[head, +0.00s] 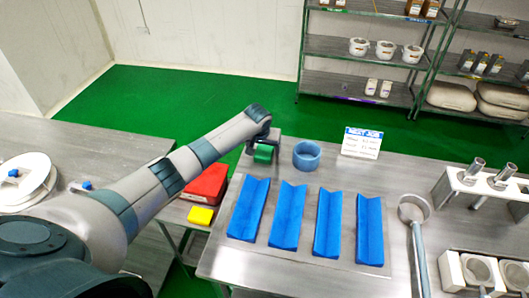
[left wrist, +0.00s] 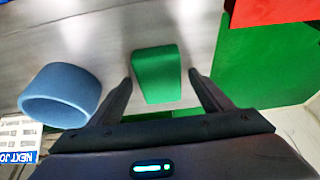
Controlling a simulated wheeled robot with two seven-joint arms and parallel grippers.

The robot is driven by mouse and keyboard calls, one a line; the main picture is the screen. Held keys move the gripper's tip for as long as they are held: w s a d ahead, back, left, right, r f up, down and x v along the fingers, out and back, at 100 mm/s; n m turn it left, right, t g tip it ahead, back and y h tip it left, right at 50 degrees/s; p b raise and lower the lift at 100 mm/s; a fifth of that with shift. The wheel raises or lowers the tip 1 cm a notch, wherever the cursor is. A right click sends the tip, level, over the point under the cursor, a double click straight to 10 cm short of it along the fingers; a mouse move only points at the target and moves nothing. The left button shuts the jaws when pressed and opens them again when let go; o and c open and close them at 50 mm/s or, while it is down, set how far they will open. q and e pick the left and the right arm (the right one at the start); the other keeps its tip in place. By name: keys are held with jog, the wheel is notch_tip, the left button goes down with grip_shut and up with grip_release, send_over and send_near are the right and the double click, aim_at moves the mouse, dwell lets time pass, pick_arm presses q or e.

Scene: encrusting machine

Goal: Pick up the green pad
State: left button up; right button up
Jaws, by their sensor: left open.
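The green pad (head: 263,153) lies on the steel table near its back left edge, partly hidden by my gripper in the head view. In the left wrist view the green pad (left wrist: 156,75) shows as a small green block, its near end between the fingertips. My left gripper (left wrist: 160,78) is open, with one finger on each side of the pad and a gap visible on both sides. In the head view my left gripper (head: 262,138) is at the end of the arm, over the pad. My right gripper is not in view.
A blue ring (head: 307,155) stands close beside the pad, also in the left wrist view (left wrist: 60,95). A red box (head: 207,182) and yellow block (head: 201,215) lie left of the table. Several blue V-shaped trays (head: 288,215) lie in front. A sign (head: 361,143) stands behind.

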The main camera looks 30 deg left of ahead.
aim_at(265, 146)
pick_arm(q)
jog(key=c, duration=1.1)
jog(key=shift+r, duration=0.1)
jog(key=shift+r+b, duration=0.35)
jog(key=shift+b, duration=0.05)
notch_tip(265, 146, up, 4)
jog(key=shift+f+b, duration=0.2)
jog(key=shift+b, duration=0.8)
jog(key=s+d+r+b, duration=0.1)
jog(key=d+r, duration=0.1)
jog(key=d, duration=0.1)
jog(key=s+d+r+b, duration=0.1)
jog(key=d+r, duration=0.1)
jog(key=d, duration=0.2)
jog(key=s+d+r+b, duration=0.1)
jog(key=d+r, duration=0.2)
jog(key=d, duration=0.1)
jog(key=shift+s, duration=0.3)
